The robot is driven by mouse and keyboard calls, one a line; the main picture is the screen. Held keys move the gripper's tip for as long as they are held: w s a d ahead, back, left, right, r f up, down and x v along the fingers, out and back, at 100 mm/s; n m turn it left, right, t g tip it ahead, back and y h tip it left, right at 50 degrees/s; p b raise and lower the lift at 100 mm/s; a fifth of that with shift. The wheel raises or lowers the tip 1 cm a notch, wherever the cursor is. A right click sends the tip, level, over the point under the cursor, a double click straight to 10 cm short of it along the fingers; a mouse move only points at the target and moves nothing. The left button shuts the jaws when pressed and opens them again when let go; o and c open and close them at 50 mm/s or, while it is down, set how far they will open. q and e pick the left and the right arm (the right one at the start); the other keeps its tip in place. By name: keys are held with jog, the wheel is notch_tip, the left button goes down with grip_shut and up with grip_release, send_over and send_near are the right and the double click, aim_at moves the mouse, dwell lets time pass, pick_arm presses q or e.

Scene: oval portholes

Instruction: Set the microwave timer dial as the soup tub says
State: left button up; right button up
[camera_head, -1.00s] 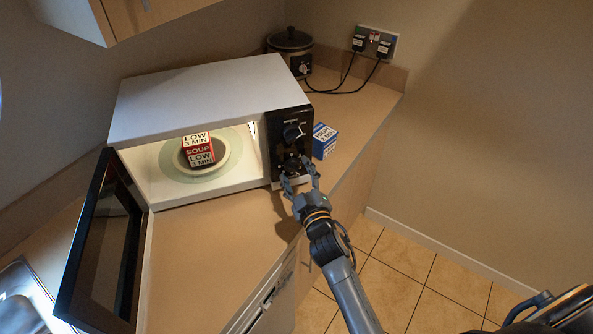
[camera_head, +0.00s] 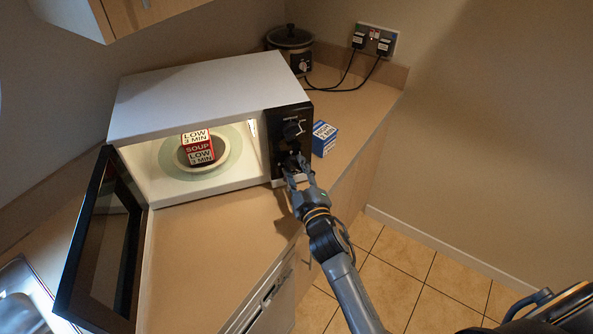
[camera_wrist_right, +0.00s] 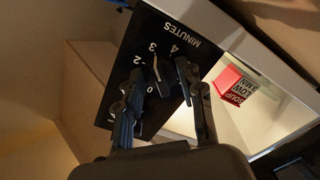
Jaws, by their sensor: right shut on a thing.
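The soup tub (camera_head: 200,150), red with white labels reading LOW 3 MIN, stands on a plate inside the open, lit microwave (camera_head: 205,95). It also shows in the right wrist view (camera_wrist_right: 232,84). The timer dial (camera_wrist_right: 163,76) is black, on the black panel, with MINUTES and numerals including 0, 2, 3 and 4 around it. My right gripper (camera_head: 297,171) is shut on this lower dial, one finger on each side. A white mark on the dial shows near the 3; its exact setting is unclear. Another dial (camera_head: 291,132) sits above. My left gripper is out of view.
A blue and white box (camera_head: 324,139) stands right beside the microwave. The open door (camera_head: 105,245) juts forward at the left. A slow cooker (camera_head: 290,42) and plugged-in cables (camera_head: 345,78) are behind. The counter in front is clear.

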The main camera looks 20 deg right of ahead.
jog(key=o, duration=1.1)
jog(key=shift+o, duration=0.2)
jog(key=shift+s, duration=0.1)
jog(key=s, duration=1.1)
jog(key=shift+s, duration=0.4)
